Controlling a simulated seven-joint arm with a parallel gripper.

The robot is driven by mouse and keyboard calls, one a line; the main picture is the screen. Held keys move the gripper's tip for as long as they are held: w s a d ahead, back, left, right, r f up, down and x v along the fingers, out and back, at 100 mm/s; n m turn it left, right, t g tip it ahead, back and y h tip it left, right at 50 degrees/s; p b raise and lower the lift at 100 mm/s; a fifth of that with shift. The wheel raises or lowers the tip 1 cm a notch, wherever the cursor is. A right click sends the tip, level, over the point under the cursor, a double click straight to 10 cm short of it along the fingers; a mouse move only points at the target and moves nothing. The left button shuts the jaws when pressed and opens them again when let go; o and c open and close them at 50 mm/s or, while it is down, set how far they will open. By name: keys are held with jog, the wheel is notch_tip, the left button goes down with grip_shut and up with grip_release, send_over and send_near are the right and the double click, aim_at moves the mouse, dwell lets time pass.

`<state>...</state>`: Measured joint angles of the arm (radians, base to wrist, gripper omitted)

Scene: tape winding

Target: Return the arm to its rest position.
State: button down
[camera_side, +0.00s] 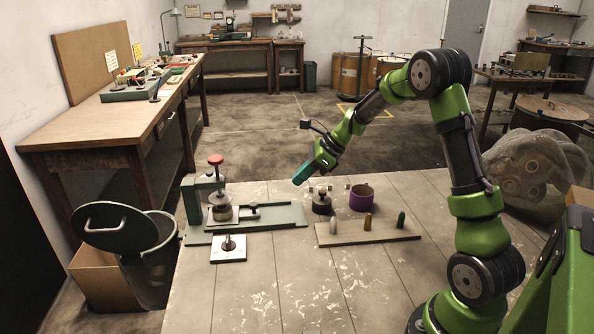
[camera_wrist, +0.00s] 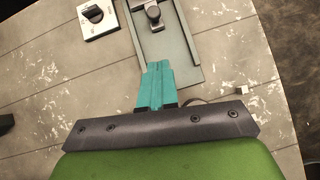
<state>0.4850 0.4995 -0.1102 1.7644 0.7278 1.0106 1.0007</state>
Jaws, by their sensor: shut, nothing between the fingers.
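My arm is green with dark joints and rises from the right of the pale plank table (camera_side: 270,290). My gripper (camera_side: 299,179) has teal fingers and hangs above the table, apart from everything on it. In the wrist view the teal fingers (camera_wrist: 157,72) lie side by side, shut with nothing between them. Below it in the side view stands a green winding fixture (camera_side: 285,216) with a red-knobbed press (camera_side: 215,160) and a glass cylinder. The fixture's end also shows in the wrist view (camera_wrist: 188,50).
A white plate with a black knob (camera_side: 228,249) sits in front of the fixture. A dark round weight (camera_side: 321,202), a purple cup (camera_side: 361,197) and a board with several pegs (camera_side: 367,233) stand to the right. A lidded bin (camera_side: 147,260) is at the left edge. The table's front is clear.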

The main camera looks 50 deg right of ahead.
jog(key=s+a+r+n+h, duration=0.1)
jog(key=s+a+r+n, duration=0.5)
jog(key=s+a+n, duration=0.3)
jog(key=s+a+r+n+h, duration=0.1)
jog(key=s+a+r+n, duration=0.5)
jog(key=s+a+n, duration=0.4)
jog(key=s+n, duration=0.4)
jog(key=n, duration=0.1)
jog(key=shift+r+n+t+h, duration=0.3)
jog(key=shift+r+n, duration=0.1)
